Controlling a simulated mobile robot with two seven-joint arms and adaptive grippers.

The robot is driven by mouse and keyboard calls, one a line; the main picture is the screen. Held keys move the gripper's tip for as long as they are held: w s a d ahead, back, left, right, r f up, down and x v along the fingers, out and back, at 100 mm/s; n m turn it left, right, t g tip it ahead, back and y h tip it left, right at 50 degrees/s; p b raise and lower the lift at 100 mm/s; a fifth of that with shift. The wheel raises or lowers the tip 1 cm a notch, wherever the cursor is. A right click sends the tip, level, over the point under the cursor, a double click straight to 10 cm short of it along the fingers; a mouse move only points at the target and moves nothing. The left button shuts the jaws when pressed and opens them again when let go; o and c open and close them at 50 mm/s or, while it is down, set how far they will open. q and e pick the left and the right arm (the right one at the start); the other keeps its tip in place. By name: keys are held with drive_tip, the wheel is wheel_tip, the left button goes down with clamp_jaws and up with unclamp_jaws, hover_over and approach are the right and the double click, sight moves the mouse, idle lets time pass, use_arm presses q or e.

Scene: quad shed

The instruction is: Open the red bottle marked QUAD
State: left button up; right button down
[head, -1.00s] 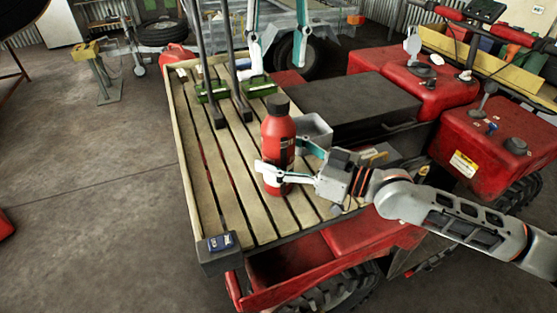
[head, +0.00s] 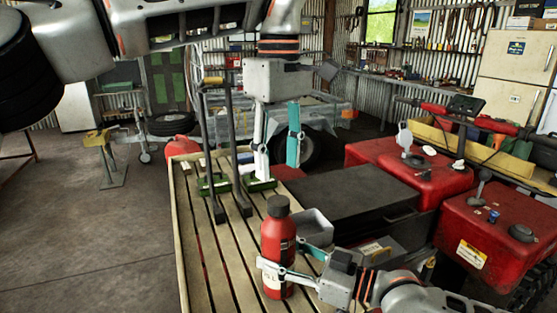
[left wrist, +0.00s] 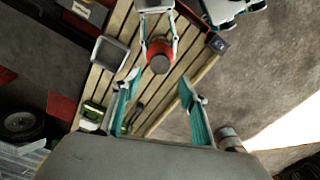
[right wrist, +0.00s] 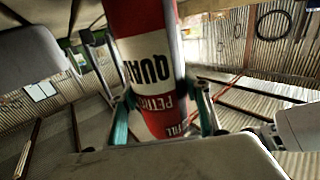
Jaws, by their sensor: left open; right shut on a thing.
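The red bottle (head: 278,247) with a dark cap (head: 278,206) stands upright on the slatted wooden rack of the quad. My right gripper (head: 274,276) is shut around its lower body. In the right wrist view the bottle's label (right wrist: 150,65) reads QUAD, upside down, between the fingers. My left gripper (head: 278,162) is open and empty, pointing down, behind and above the bottle in the head view. In the left wrist view the bottle's cap (left wrist: 160,63) shows from above, beyond the open left fingers (left wrist: 155,95).
A grey open box (head: 313,228) stands just right of the bottle. A dark flat case (head: 350,195) and the red quad body (head: 400,165) lie to the right.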

sight(279, 200)
use_arm(q)
drive_tip(key=shift+f, duration=4)
drive_tip(key=c, duration=1.2)
drive_tip(key=shift+o, duration=0.2)
